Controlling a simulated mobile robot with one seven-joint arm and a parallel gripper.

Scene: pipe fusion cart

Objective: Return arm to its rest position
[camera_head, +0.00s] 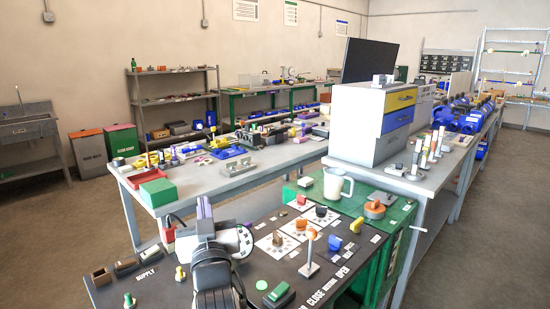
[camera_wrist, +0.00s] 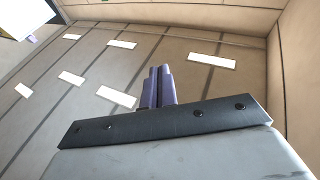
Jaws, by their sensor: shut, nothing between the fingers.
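My gripper (camera_wrist: 158,70) shows in the wrist view as two slim purple fingers standing side by side and touching, with nothing between them. In the head view my gripper (camera_head: 204,207) points upward above the folded grey and black arm, at the lower middle of the picture. The arm stands in front of the dark cart top (camera_head: 150,291) and hides part of it. The gripper appears clear of the things on the cart.
The cart top bears a lever (camera_head: 310,252), coloured knobs on white dial cards, and several small switches. A white mug (camera_head: 337,185) stands behind. A workbench (camera_head: 275,160) with tools and a drawer cabinet (camera_head: 370,122) lie beyond. Floor shows at the left.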

